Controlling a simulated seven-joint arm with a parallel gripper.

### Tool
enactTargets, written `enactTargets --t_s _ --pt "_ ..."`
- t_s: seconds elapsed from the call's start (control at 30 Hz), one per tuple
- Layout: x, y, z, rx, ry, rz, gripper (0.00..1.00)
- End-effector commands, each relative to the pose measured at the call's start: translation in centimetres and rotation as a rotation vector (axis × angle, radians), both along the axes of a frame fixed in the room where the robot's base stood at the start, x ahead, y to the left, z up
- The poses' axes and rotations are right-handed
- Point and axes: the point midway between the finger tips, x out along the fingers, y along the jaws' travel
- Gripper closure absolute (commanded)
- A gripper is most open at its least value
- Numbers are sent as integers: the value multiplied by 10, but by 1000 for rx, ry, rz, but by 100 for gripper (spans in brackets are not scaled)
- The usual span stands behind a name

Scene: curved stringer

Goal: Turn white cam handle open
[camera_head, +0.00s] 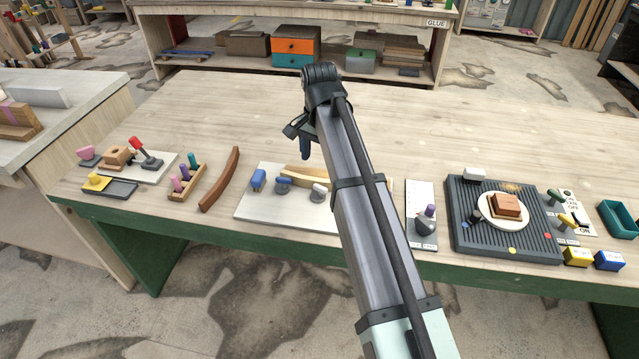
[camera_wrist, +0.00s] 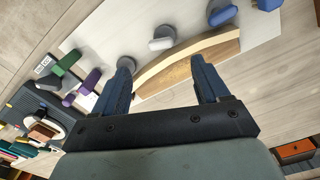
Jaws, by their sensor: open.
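In the wrist view the white cam handle (camera_wrist: 162,38) lies just past my fingertips. Blue handles stand farther along the board, one at the middle (camera_head: 283,185) and one at the left (camera_head: 258,180). A curved wooden strip (camera_head: 302,176) lies behind the handles; in the wrist view the strip (camera_wrist: 185,66) runs across between my fingers. My gripper (camera_wrist: 161,63) is open and empty, above the board; in the head view my gripper (camera_head: 304,152) points down.
A loose brown curved piece (camera_head: 222,180) and a wooden peg holder (camera_head: 186,182) lie left of the board. The bench behind is clear.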

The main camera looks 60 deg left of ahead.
Motion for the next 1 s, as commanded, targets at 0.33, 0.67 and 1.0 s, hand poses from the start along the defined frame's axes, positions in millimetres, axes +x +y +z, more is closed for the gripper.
enactTargets --t_s 0.33,0.67,1.0 --pt "0 -1 -62 -2 0 1 26" --pt "0 0 -93 0 0 1 26" --pt "0 0 -97 0 0 2 26"
